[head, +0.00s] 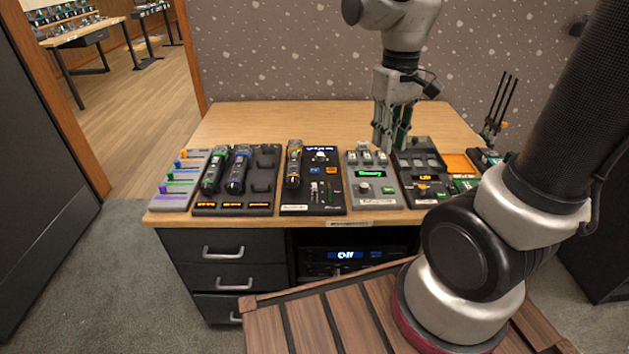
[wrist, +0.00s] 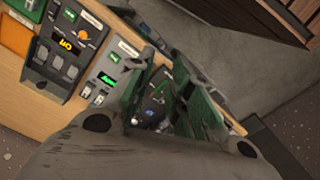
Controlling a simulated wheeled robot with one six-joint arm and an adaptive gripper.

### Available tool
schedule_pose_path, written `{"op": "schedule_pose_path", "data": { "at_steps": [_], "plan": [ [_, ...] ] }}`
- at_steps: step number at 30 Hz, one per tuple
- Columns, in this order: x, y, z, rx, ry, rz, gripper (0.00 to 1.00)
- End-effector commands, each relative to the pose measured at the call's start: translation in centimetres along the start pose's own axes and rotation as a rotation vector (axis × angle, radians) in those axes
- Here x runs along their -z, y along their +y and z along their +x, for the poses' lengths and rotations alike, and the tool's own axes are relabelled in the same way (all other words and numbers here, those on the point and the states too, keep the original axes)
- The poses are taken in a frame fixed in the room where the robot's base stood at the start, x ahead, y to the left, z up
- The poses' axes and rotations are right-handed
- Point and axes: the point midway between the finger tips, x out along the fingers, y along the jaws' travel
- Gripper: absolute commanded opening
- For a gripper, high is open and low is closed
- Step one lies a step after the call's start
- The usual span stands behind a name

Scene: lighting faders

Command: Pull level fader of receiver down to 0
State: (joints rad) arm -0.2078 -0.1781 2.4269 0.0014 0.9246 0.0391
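A black panel (head: 313,196) near the middle of the desk carries a handheld microphone (head: 294,165), a knob, blue and orange buttons and small faders. To its right is a grey unit (head: 371,189) with a green display and several sliders along its back. Labels are too small to read, so I cannot tell which unit is the receiver, and the level fader's setting is not clear. My gripper (head: 390,143) points down above the back of the grey unit. In the wrist view its green-padded fingers (wrist: 163,85) are apart with nothing held, and a dark panel with a blue light shows between them.
A black unit (head: 421,184) with a yellow display and orange knob stands right of the grey unit. A black charging tray (head: 259,185) and a grey fader box (head: 177,200) are to the left. A lit rack device (head: 345,255) sits under the desktop. The desk's back left (head: 260,122) is clear.

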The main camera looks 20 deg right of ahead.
Motion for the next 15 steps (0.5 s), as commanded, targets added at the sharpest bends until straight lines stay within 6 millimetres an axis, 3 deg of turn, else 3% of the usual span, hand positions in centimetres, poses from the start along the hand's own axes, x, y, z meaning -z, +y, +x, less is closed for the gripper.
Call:
{"op": "schedule_pose_path", "data": {
  "at_steps": [9,14,15],
  "plan": [
    [10.1,-5.2,10.9,-0.035,-0.14,0.081,0.21],
    [14.8,-7.0,15.1,-0.037,-0.102,0.208,0.21],
    [16.8,-7.3,15.2,-0.025,-0.057,0.268,0.21]
  ]
}}
